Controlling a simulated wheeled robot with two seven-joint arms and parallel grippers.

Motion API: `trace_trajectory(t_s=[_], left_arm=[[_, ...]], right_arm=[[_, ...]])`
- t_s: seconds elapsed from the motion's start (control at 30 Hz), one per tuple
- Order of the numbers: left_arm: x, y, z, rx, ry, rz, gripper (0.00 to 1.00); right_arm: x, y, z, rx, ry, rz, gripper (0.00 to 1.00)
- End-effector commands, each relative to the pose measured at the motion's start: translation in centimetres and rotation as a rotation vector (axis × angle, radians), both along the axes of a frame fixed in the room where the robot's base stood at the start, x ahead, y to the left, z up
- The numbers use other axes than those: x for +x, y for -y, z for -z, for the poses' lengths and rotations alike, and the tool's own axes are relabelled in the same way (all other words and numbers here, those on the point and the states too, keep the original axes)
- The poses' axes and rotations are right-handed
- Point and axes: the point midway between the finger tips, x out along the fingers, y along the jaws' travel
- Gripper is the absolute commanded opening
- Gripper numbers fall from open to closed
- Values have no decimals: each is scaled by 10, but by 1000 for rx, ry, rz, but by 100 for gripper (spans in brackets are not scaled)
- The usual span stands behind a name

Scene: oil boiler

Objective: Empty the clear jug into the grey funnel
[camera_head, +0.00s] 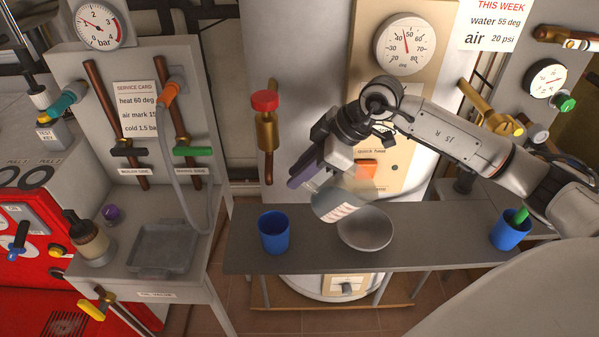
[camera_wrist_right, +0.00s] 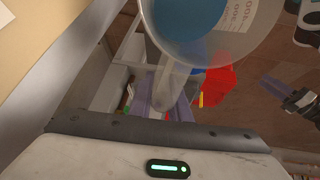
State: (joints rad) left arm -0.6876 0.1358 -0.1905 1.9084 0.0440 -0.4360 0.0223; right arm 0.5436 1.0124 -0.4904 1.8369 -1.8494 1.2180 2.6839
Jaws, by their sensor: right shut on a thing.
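The clear jug (camera_head: 341,205) is held tilted above the grey funnel (camera_head: 372,236), which looks like a wide shallow bowl on the grey bench. My right gripper (camera_head: 306,179) is shut on the jug's handle. In the right wrist view the jug (camera_wrist_right: 222,50) shows blue contents and printed marks, and its handle (camera_wrist_right: 172,85) runs between my purple fingers (camera_wrist_right: 168,108). I see no stream leaving the jug. My left gripper (camera_wrist_right: 277,90) seems to show at the right of the wrist view, far from the jug; its jaw opening is unclear.
A blue cup (camera_head: 274,233) stands left of the funnel. Another blue cup (camera_head: 509,232) with a green thing in it stands at the bench's right. A panel with a dial (camera_head: 404,44) rises behind. A side table with a tray (camera_head: 163,248) and bottle (camera_head: 88,240) is at left.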

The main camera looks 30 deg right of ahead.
Motion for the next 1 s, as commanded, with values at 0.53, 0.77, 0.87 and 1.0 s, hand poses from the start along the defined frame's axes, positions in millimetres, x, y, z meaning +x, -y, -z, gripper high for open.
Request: trace_trajectory(t_s=[0.53, 0.77, 0.87, 1.0], left_arm=[[2, 1, 35, 1, 0, 3, 31], [4, 4, 39, 0, 7, 9, 31], [4, 6, 37, -3, 9, 11, 31], [6, 7, 34, -5, 15, 12, 31]], right_arm=[[-4, 4, -3, 99, 108, 1, 0], [-5, 5, -8, 128, 140, 0, 0], [-5, 5, -9, 135, 146, 0, 0], [-5, 5, -11, 137, 149, 0, 0]])
